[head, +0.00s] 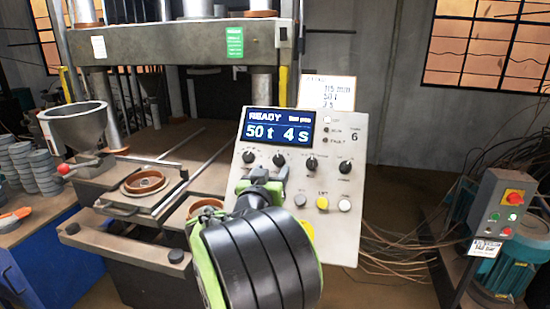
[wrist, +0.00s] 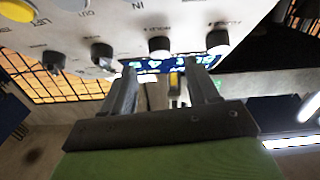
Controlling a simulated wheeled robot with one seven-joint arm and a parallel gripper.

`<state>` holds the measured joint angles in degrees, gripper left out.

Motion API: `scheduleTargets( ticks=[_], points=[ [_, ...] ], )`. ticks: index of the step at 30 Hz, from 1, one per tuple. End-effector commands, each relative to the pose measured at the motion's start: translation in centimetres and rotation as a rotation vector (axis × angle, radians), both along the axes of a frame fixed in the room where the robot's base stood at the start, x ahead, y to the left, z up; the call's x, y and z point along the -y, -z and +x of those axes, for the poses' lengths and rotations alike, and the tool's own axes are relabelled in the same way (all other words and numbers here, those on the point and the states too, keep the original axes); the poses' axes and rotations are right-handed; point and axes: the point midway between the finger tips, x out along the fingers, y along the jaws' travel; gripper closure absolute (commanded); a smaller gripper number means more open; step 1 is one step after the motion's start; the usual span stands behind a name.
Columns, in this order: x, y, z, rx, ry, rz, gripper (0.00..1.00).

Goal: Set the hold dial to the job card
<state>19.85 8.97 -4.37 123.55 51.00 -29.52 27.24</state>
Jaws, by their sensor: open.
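The control panel (head: 312,232) stands tilted at the centre, its screen (head: 278,126) reading READY, 50 t, 4 s. A row of black dials sits below the screen. The hold dial (head: 279,160) is second from the left; in the upside-down wrist view the hold dial (wrist: 160,45) shows near its label. The job card (head: 327,93) behind the panel reads 50 t; its bottom seconds figure is too small to be sure of. My gripper (head: 262,178) is open in front of the dials. In the wrist view its fingers (wrist: 162,74) lie either side of the hold dial's line, apparently short of it.
Neighbouring dials (head: 249,156) (head: 311,162) sit close on both sides. Push buttons (head: 322,203) lie below the row. The press (head: 170,48) with its moulds stands at left. A grey control box (head: 500,208) and loose cables are at right.

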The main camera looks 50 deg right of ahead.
Motion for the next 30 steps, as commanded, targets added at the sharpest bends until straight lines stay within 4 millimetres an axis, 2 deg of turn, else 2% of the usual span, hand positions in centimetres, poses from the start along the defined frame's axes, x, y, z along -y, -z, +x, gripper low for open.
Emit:
scheduleTargets(
  ticks=[3, 6, 10, 17, 27, 28, 30],
  points=[
    [2.6, -0.3, 0.9, -0.002, 0.005, 0.001, 0.40],
    [3.9, -0.2, 1.6, -0.002, 0.004, 0.001, 0.40],
    [4.7, -0.1, 2.0, -0.001, 0.001, 0.000, 0.40],
    [4.8, 0.0, 2.0, -0.001, 0.000, 0.001, 0.40],
    [4.8, 0.0, 2.0, -0.001, 0.000, 0.001, 0.93],
    [4.8, 0.0, 2.0, -0.001, 0.000, 0.001, 0.96],
    [4.8, 0.0, 2.0, -0.002, 0.000, 0.000, 0.96]
  ],
)
